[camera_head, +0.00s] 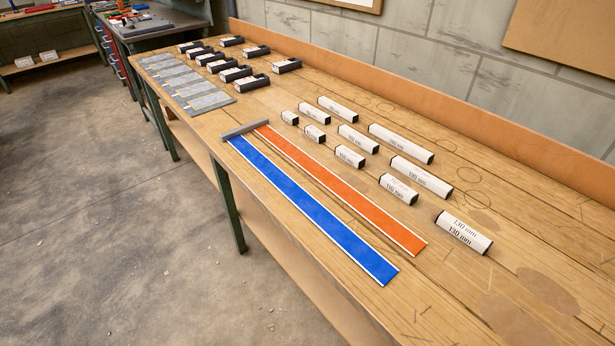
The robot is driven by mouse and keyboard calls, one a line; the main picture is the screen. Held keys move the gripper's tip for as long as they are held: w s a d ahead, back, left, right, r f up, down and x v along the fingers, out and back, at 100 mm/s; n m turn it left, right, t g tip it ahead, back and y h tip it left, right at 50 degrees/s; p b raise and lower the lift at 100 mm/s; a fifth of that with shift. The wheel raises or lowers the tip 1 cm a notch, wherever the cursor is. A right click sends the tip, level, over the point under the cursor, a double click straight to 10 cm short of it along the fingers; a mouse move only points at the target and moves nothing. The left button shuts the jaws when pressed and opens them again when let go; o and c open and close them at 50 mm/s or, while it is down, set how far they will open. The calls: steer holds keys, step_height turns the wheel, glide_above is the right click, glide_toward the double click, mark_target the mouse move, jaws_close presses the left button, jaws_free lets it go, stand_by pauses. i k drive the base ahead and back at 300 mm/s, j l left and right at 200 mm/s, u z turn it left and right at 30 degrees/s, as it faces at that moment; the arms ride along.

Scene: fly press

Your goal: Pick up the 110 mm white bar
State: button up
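Several white bars with black ends lie on the wooden bench at the right of the blue and orange strips. The white bar whose label seems to read 110 mm (398,189) lies right of the orange strip, in the row nearest the strips. The 130 mm white bar (464,232) lies nearer to me and to the right. A longer white bar, seemingly marked 190 mm (421,177), lies just behind the 110 mm bar, apart from it. The labels on the farther bars are too small to read surely. My gripper is not in view.
A blue strip (310,206) and an orange strip (340,188) run along the bench from a grey stop bar (245,130). Black blocks (243,83) and grey plates (211,103) stand at the far end. An orange-brown backboard (420,90) edges the wall. The near right bench is clear.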

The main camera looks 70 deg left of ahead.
mark_target(396, 187)
steer(key=u, duration=1.6)
steer(key=i+j+z, duration=0.35)
steer(key=j, duration=0.25)
steer(key=i+j+z, duration=0.35)
steer(key=j, duration=0.3)
steer(key=i+j+z, duration=0.2)
steer(key=j, duration=0.2)
steer(key=j+z, duration=0.15)
steer(key=j, duration=0.2)
